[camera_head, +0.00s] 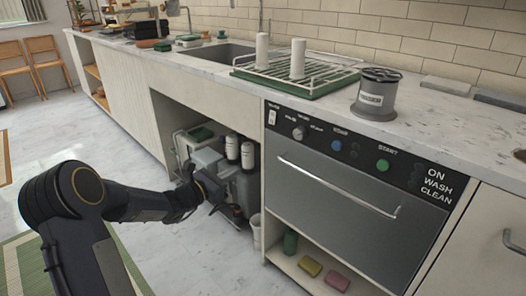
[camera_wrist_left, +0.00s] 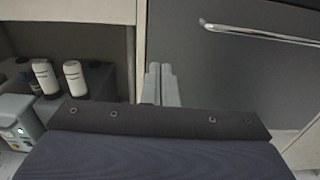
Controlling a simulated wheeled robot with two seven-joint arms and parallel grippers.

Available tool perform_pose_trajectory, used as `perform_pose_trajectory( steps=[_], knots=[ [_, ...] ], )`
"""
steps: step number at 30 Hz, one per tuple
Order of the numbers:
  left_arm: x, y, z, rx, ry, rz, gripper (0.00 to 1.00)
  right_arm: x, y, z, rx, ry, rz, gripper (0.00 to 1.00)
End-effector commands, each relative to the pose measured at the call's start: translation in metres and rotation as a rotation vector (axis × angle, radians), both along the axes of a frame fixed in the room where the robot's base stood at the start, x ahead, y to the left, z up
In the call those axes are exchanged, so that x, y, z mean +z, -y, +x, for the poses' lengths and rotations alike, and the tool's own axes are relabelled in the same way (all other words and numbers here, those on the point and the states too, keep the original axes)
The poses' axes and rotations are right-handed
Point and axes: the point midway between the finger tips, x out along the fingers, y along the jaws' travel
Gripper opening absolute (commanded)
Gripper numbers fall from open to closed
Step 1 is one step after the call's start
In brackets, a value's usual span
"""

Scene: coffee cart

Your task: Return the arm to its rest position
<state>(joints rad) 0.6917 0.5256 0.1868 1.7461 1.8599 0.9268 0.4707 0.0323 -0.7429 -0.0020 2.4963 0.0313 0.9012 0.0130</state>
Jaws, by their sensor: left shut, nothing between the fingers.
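My left arm (camera_head: 75,190) reaches in from the left of the head view, over the floor, bent at a large dark joint. Its gripper (camera_head: 214,192) is in front of the open bay under the counter; it is dark and hard to make out there. In the left wrist view the two grey fingers of the gripper (camera_wrist_left: 161,84) are together, shut and empty. They appear in front of the edge between the open bay and the grey appliance front. My right gripper is in neither view.
The open bay holds white bottles (camera_head: 248,155) and grey equipment. Right of it is a dishwasher (camera_head: 330,175) with a long handle, above a shelf with sponges (camera_head: 310,266). The counter above carries a dish rack (camera_head: 325,82) and a grey canister (camera_head: 377,100).

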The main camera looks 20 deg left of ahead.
Motion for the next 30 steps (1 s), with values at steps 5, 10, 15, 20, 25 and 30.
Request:
perform_pose_trajectory(
  steps=[5,10,15,20,25,30],
  knots=[
    [0.003,0.005,-0.003,-0.016,0.005,0.020,0.00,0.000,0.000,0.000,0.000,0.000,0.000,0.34],
    [0.036,0.058,-0.034,-0.188,0.060,0.247,0.00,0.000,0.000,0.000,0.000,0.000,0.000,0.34],
    [0.065,0.142,-0.124,-0.522,0.198,0.734,0.00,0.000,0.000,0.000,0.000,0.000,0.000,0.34],
    [0.057,0.179,-0.222,-0.810,0.356,1.218,0.00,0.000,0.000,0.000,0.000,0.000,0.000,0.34],
    [0.035,0.179,-0.293,-1.015,0.489,1.616,0.00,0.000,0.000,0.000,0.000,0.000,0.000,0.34],
    [0.015,0.166,-0.334,-1.141,0.583,1.902,0.00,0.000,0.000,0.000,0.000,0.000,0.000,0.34]
  ],
)
